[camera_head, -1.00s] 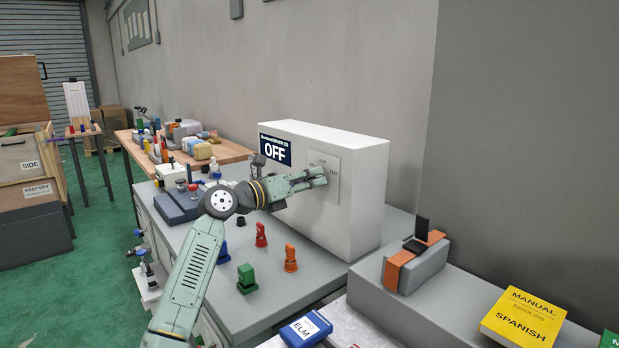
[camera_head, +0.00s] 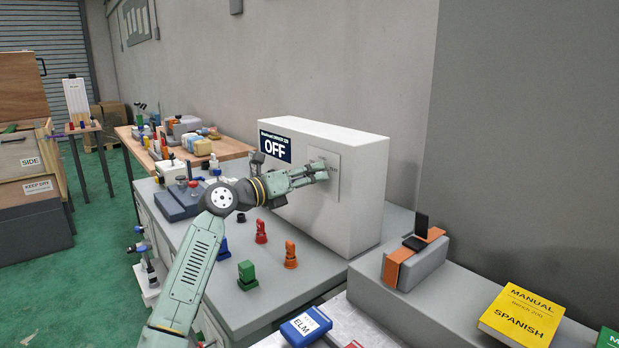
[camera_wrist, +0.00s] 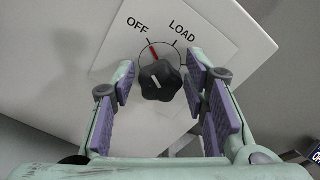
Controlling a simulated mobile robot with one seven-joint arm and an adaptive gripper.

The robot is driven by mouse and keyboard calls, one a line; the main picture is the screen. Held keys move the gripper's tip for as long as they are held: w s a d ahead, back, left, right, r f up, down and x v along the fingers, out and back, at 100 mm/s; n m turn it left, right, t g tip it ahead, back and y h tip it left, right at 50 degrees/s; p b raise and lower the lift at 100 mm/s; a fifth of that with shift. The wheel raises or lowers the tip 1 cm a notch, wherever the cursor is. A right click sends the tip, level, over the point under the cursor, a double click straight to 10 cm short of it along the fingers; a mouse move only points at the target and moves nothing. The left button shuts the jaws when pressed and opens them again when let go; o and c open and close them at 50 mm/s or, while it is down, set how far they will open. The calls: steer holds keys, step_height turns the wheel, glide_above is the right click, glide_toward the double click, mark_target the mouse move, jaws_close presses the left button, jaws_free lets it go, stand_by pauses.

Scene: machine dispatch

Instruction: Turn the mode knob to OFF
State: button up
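The mode knob (camera_wrist: 158,80) is black and lobed, on a light label plate (camera_wrist: 220,42) in the wrist view. Its red pointer mark leans up and left, towards the word OFF; LOAD stands to the upper right. My gripper (camera_wrist: 160,88) is open, with one purple-padded finger on each side of the knob and a visible gap on both sides. In the head view my gripper (camera_head: 325,170) is at the plate on the white machine box (camera_head: 345,215) and hides the knob. The dark sign (camera_head: 276,148) on the box reads OFF.
Green (camera_head: 246,274), orange (camera_head: 290,256), red (camera_head: 261,232) and blue (camera_head: 223,250) pieces stand on the grey bench below my arm. A grey block with an orange band (camera_head: 415,262) and a yellow manual (camera_head: 521,314) lie to the right.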

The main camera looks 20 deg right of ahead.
steer(key=shift+o, duration=0.4)
steer(key=v, duration=1.2)
steer(key=shift+r, duration=0.1)
